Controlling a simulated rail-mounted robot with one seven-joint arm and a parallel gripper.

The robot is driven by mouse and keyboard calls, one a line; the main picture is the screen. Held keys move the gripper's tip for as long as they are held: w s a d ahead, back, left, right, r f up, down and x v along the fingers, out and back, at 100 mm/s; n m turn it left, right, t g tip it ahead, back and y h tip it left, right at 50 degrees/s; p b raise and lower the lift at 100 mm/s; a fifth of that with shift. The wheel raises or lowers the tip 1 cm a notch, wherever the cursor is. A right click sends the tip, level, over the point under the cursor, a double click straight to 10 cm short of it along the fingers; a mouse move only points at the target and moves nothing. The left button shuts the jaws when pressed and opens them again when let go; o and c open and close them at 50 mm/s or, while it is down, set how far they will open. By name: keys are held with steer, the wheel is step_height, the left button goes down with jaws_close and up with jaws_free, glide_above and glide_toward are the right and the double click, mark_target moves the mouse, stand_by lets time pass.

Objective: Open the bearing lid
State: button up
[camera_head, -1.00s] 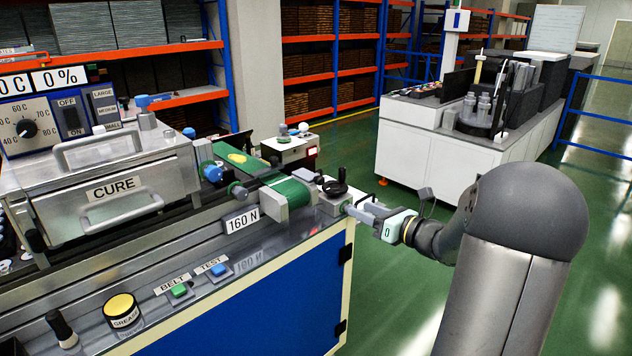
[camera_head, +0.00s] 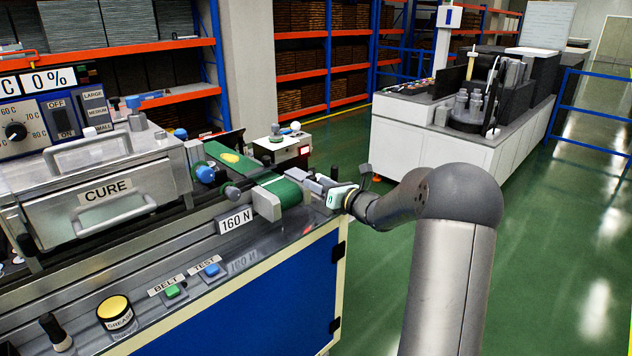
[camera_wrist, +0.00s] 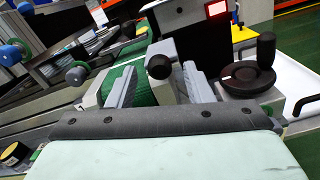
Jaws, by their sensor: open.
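My gripper (camera_head: 307,182) reaches in from the right at the end of the green belt, low over the bench corner. In the wrist view its two grey fingers (camera_wrist: 161,87) are apart, with a black ball knob (camera_wrist: 159,67) showing between them. The knob is on a grey block (camera_wrist: 167,92) beside the green roller (camera_wrist: 132,88). This block looks like the bearing housing with its lid, but the lid's edge cannot be made out. I cannot tell whether the fingers touch the knob. In the head view my gripper hides this spot.
A black handwheel (camera_wrist: 248,77) stands close to the right finger in the wrist view. The green belt (camera_head: 232,159) and the CURE oven (camera_head: 95,195) lie to the left. A white cabinet bench (camera_head: 420,150) stands behind, with green floor between.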

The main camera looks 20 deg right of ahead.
steer(key=shift+x, duration=0.8)
